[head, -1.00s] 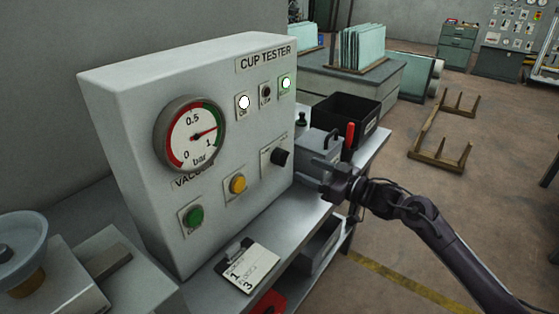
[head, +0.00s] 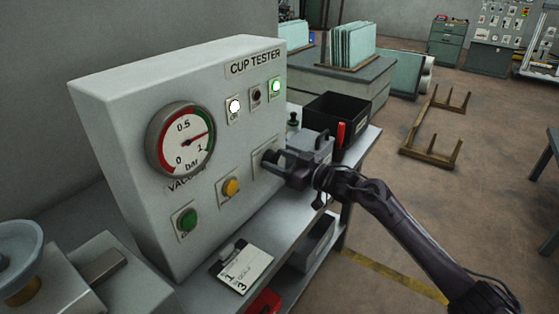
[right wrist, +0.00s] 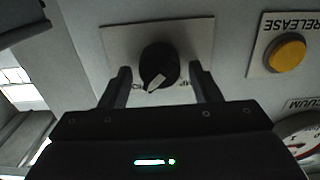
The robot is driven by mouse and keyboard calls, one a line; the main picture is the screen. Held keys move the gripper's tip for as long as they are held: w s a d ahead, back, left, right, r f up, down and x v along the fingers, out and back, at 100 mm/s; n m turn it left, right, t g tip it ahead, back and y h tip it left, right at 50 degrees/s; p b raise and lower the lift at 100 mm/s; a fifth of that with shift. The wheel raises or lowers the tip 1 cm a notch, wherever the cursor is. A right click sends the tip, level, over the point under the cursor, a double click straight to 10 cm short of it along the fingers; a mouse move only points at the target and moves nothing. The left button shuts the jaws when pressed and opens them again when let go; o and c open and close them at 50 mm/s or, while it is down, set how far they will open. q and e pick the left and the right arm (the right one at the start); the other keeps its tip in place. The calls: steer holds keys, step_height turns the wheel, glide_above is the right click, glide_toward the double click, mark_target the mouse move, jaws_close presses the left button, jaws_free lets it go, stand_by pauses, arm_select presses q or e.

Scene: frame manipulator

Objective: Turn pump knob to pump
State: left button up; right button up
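The grey CUP TESTER box (head: 100,120) stands on a metal bench at left in the head view. Its pump knob is mostly hidden there behind my right gripper (head: 272,162). The right wrist view shows the black round knob (right wrist: 160,68) with a pale pointer, on a light plate. My right gripper's fingers (right wrist: 160,80) are open, one on each side of the knob, with gaps between them and it. The vacuum gauge (head: 181,142) has its needle a little short of 1 bar. My left gripper is not in view.
A yellow release button (head: 231,187) and a green button (head: 188,221) are on the panel. Two lamps, one white (head: 235,106) and one green (head: 277,87), are lit. A black bin (head: 340,112) stands behind my gripper, and a tag card (head: 243,268) lies below the panel.

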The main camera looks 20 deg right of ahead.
steer(key=c, duration=0.8)
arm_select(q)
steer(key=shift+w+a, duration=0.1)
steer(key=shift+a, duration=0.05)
